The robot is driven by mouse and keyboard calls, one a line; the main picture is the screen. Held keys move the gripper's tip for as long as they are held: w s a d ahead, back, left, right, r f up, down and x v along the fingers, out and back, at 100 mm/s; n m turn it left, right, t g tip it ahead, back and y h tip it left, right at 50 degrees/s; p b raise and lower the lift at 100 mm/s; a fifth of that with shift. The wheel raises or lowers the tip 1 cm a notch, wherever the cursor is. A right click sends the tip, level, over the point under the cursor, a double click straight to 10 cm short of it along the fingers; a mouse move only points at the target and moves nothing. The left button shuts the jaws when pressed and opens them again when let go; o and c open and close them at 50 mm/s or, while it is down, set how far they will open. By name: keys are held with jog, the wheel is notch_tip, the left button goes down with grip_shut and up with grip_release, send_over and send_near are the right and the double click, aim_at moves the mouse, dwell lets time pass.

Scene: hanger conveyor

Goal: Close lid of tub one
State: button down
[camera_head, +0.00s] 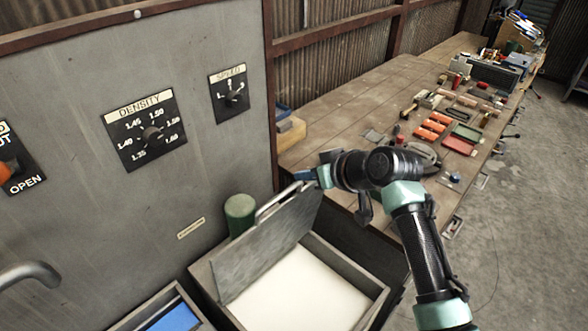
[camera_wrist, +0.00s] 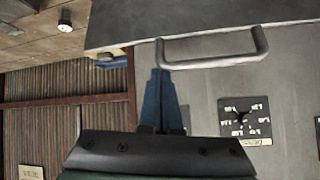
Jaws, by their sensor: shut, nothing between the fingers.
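A grey metal tub (camera_head: 375,309) with white contents stands at the bottom centre of the head view. Its flat grey lid (camera_head: 268,246) is raised and tilted steeply up at the tub's back-left side. The lid has a metal bar handle (camera_head: 277,201) along its upper edge; the handle also shows in the wrist view (camera_wrist: 215,62). My gripper (camera_head: 301,175) is shut and empty. Its blue fingers (camera_wrist: 160,75) are at one end of the handle, by the lid's upper right corner in the head view. Whether they touch the handle I cannot tell.
A second tub (camera_head: 143,312) with blue contents is at the bottom left. A green cylinder (camera_head: 240,213) stands behind the lid. A grey panel (camera_head: 90,190) with dials rises at the left. A wooden workbench (camera_head: 340,115) with tools lies behind my arm.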

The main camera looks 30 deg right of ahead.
jog(key=s+d+f+t+y+b, duration=0.1)
jog(key=s+d+f+t+b, duration=0.3)
jog(key=s+f+b, duration=0.55)
jog(key=s+d+f+t+y+b, duration=0.1)
jog(key=s+d+f+t+b, duration=0.3)
jog(key=s+b, duration=1)
jog(key=s+d+f+m+t+b, duration=0.1)
jog(key=s+f+t+b, duration=0.1)
jog(key=f+b, duration=0.9)
jog(key=s+d+f+t+y+b, duration=0.1)
jog(key=f+t+b, duration=0.4)
jog(key=f+b, duration=0.7)
jog(key=s+b, duration=0.1)
jog(key=b, duration=1.1)
jog(key=shift+f+m, duration=0.3)
jog(key=shift+m, duration=0.1)
